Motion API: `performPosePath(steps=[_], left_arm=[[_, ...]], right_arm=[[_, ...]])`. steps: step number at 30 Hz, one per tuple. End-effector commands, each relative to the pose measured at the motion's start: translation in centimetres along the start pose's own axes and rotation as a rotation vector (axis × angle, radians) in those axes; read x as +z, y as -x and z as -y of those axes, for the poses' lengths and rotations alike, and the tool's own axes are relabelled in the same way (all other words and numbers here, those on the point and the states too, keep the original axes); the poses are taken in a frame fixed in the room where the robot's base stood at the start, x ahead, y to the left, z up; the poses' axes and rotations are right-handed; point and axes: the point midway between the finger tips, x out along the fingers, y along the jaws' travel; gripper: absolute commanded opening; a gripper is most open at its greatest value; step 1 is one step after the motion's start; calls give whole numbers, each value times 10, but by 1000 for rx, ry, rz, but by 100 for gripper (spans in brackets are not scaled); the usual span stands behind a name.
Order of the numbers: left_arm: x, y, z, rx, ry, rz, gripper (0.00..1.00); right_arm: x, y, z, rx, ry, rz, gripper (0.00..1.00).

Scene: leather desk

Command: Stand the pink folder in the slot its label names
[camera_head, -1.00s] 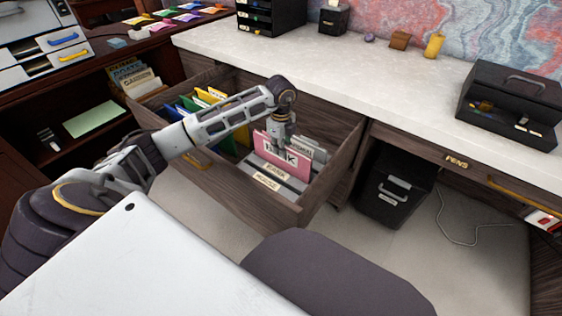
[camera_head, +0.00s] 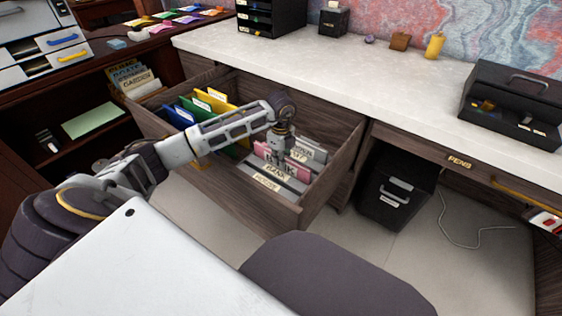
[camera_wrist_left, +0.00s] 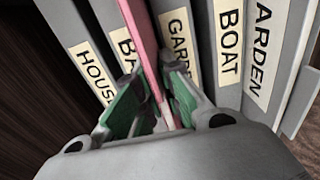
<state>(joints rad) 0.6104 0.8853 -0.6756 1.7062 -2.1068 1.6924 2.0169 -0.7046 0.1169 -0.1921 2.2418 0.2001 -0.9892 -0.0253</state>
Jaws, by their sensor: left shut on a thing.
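The pink folder (camera_head: 262,151) is upright among the grey labelled dividers of the open drawer, its lower part hidden and its label, which reads BANK, partly covered. My left gripper (camera_head: 279,152) is shut on its top edge. In the left wrist view the pink folder (camera_wrist_left: 150,60) runs between the green-padded fingers of the left gripper (camera_wrist_left: 150,105). There it lies between the divider labelled BA... (camera_wrist_left: 122,60) and the one labelled GARD... (camera_wrist_left: 182,45). The HOUSE divider (camera_wrist_left: 92,72) is at the left, the BOAT divider (camera_wrist_left: 230,45) at the right. My right gripper is not in view.
The wooden drawer (camera_head: 240,192) has raised walls around the dividers. Yellow (camera_head: 215,104), green and blue folders stand in its left part. The white desktop (camera_head: 350,72) is behind it, and a grey chair (camera_head: 325,275) is in front.

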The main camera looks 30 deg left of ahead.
Motion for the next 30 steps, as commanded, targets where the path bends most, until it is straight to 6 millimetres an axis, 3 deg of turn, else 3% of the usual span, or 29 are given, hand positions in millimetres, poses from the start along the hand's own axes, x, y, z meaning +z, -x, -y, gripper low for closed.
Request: performPosePath(steps=[14,15,19,30], left_arm=[[0,-3,0,-1,-1,0,0],[0,-3,0,0,-1,0,14],[0,-3,0,0,-1,0,30],[0,-2,0,-1,-1,0,30]], right_arm=[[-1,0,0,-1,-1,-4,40],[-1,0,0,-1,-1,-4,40],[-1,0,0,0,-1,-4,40],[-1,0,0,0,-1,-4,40]])
